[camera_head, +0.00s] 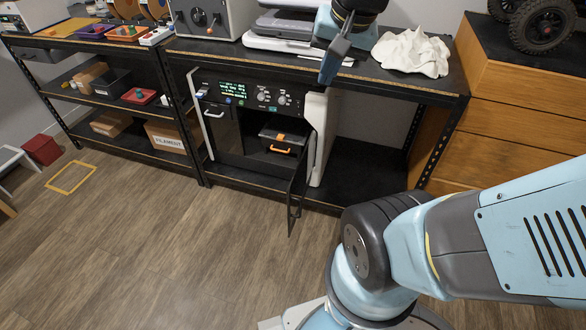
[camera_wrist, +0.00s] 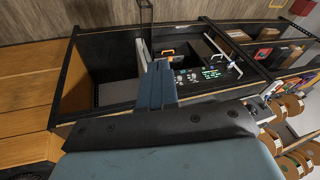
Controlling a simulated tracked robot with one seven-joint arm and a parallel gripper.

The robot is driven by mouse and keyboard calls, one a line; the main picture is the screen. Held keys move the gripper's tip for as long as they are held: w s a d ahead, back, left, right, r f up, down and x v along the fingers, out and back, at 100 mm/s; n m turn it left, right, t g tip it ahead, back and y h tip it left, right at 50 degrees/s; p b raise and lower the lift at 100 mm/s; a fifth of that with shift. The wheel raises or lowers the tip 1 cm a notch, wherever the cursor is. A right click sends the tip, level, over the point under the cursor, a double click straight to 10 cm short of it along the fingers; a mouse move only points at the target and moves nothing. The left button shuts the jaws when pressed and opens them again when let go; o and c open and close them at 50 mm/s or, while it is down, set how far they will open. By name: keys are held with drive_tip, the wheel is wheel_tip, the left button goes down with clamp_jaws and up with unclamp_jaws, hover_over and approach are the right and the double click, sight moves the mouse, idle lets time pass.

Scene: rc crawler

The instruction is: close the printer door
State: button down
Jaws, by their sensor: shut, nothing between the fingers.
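The printer (camera_head: 262,98) stands in the lower bay of the middle bench, with a lit display and knobs on its front. Its dark door (camera_head: 298,192) is hinged on the right and stands swung open, its free edge pointing out over the floor. Inside the printer is a dark part with an orange handle (camera_head: 281,150). My gripper (camera_head: 328,76) is shut and empty, pointing down in front of the bench edge, above the door. In the wrist view my gripper (camera_wrist: 159,66) covers part of the printer (camera_wrist: 200,75), and the door (camera_wrist: 146,14) shows beyond the fingers.
The bench top (camera_head: 215,51) carries machines and a crumpled white cloth (camera_head: 411,52) close to my gripper. A wooden drawer cabinet (camera_head: 520,115) stands at right. A shelf with a filament box (camera_head: 168,138) is at left. The floor (camera_head: 170,240) before the printer is clear.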

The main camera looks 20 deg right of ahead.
drive_tip(key=w+d+f+m+g+y, duration=0.2)
drive_tip(key=w+f+m, duration=0.5)
drive_tip(key=f+m, duration=0.25)
drive_tip(key=w+d+f+m+g+y, duration=0.1)
drive_tip(key=w+f+m+g+y, duration=0.1)
drive_tip(key=w+f+m, duration=0.65)
drive_tip(key=d+f+m+y, duration=0.2)
drive_tip(key=d+f+m, duration=0.1)
drive_tip(key=f+m, duration=0.9)
drive_tip(key=m, duration=1)
approach(291, 195)
wheel_tip(291, 195, down, 3)
drive_tip(key=s+a, duration=0.1)
drive_tip(key=a, duration=0.1)
drive_tip(key=shift+w+a, duration=0.3)
drive_tip(key=shift+a, duration=0.1)
